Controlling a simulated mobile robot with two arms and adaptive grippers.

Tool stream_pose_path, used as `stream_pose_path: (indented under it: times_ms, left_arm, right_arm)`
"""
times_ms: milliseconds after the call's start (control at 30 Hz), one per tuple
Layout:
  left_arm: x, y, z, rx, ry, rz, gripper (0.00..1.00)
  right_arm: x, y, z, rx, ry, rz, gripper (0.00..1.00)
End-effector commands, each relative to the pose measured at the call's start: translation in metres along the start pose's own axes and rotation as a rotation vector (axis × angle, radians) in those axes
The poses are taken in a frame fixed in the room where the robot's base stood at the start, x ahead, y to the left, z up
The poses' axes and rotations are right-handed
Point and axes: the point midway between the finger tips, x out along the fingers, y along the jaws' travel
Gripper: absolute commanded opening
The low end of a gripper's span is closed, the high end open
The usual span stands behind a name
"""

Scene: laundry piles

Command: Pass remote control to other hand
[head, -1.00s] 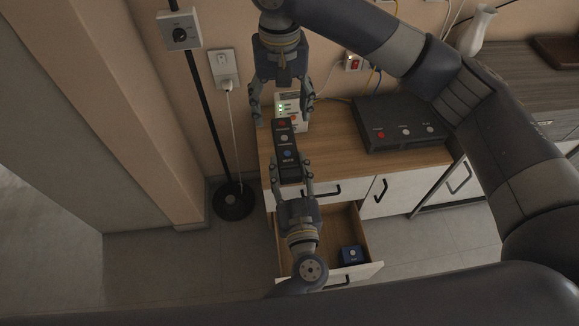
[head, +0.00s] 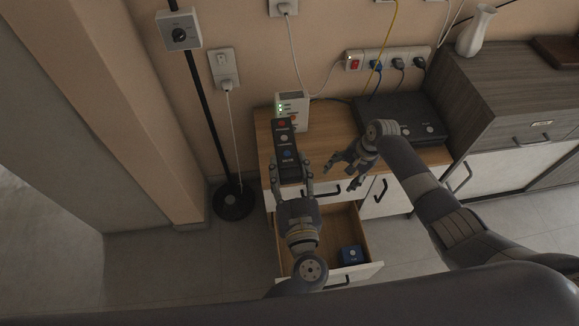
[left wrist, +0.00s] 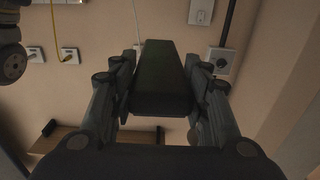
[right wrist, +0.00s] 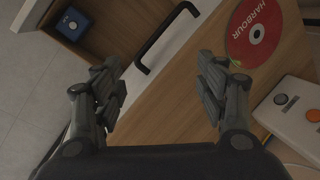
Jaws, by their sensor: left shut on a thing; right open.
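The remote control (head: 285,142) is a dark bar with red, white and blue buttons, upright in the head view in front of the cabinet. My left gripper (head: 292,177) is shut on its lower end. In the left wrist view the remote (left wrist: 163,75) shows as a dark slab between the two fingers. My right gripper (head: 345,170) is open and empty, to the right of the remote and apart from it. In the right wrist view its fingers (right wrist: 165,90) are spread over the cabinet top's front edge, with no remote between them.
An open drawer (head: 372,245) below holds a blue box (head: 351,254). On the cabinet top are a white device (head: 304,112), a dark router box (head: 415,115) and a red disc (right wrist: 253,33). A black-pole stand (head: 232,203) is at left; a white vase (head: 475,32) is at right.

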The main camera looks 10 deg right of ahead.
Motion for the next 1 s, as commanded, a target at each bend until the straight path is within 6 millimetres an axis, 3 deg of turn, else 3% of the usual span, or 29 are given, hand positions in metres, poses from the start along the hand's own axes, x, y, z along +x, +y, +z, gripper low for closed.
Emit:
stream_pose_path:
  times_ms: [33, 200, 367, 500, 800, 1000]
  left_arm:
    - [0.000, 0.000, -0.001, 0.000, 0.001, 0.000, 0.16]
    - [0.000, 0.000, -0.001, 0.000, 0.001, 0.000, 0.16]
    - [0.000, 0.000, -0.001, 0.000, 0.001, 0.000, 0.16]
    - [0.000, 0.000, -0.001, 0.000, 0.001, 0.000, 0.16]
    - [0.000, 0.000, -0.001, 0.000, 0.001, 0.000, 0.16]
    - [0.000, 0.000, -0.001, 0.000, 0.001, 0.000, 0.16]
  right_arm:
    - [0.025, 0.021, 0.010, -0.019, 0.008, 0.018, 0.66]
    - [0.088, 0.084, 0.036, -0.123, 0.062, 0.072, 0.66]
    - [0.137, 0.147, 0.073, -0.243, 0.095, 0.131, 0.66]
    - [0.171, 0.203, 0.114, -0.364, 0.108, 0.183, 0.66]
    - [0.216, 0.313, 0.224, -0.656, 0.091, 0.263, 0.66]
    - [0.225, 0.364, 0.291, -0.825, 0.065, 0.280, 0.66]
